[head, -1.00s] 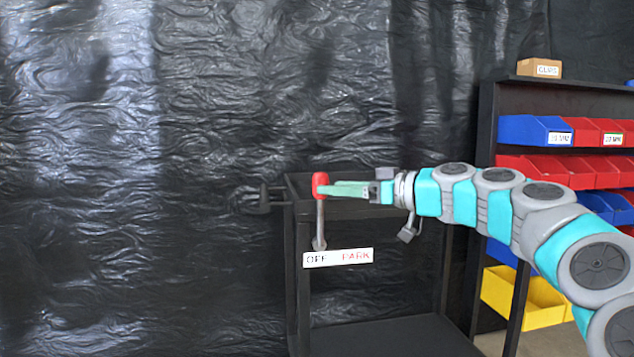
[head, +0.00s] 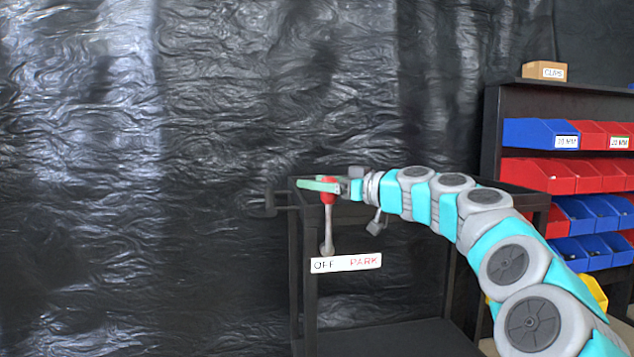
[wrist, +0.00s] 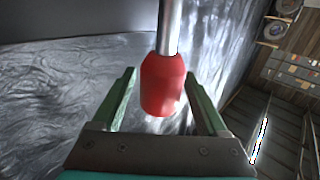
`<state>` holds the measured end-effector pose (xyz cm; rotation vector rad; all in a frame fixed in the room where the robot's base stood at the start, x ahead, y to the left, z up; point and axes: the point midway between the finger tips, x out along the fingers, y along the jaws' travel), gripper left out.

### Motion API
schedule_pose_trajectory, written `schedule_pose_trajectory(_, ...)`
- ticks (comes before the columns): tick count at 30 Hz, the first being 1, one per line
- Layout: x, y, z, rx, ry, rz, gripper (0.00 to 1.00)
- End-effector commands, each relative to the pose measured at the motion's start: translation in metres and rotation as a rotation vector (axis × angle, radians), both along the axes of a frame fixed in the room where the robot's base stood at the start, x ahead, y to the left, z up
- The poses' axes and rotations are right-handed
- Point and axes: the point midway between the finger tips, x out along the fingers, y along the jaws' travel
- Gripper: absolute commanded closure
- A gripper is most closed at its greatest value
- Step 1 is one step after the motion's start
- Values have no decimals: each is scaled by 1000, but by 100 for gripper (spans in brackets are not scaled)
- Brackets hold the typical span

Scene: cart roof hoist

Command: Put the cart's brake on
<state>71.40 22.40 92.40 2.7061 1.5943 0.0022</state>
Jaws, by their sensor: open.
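The brake lever has a red knob (head: 328,190) on a grey metal stem (head: 327,231). It stands roughly upright at the left end of the dark cart (head: 309,300). A white plate (head: 346,263) below it reads OFF on the left and PARK on the right; the stem's foot is nearer OFF. My gripper (head: 310,185) is open, its green fingers at the height of the knob. In the wrist view, the red knob (wrist: 162,85) lies between the two open fingers (wrist: 160,98), with a visible space on each side.
A dark rack with blue bins (head: 540,133), red bins (head: 538,175) and a yellow bin (head: 594,293) stands at the right. A cardboard box (head: 544,70) sits on top. Black wrinkled sheeting (head: 150,150) hangs behind the cart. The cart's lower shelf (head: 395,338) looks empty.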

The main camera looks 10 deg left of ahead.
Motion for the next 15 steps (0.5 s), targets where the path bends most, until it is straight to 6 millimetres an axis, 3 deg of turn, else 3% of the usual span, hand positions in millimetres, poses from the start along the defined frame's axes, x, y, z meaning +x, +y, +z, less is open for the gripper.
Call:
schedule_pose_trajectory(11, 3, 5, -1, 0, 1, 1, 25)
schedule_pose_trajectory(15, 3, 5, -1, 0, 1, 1, 41)
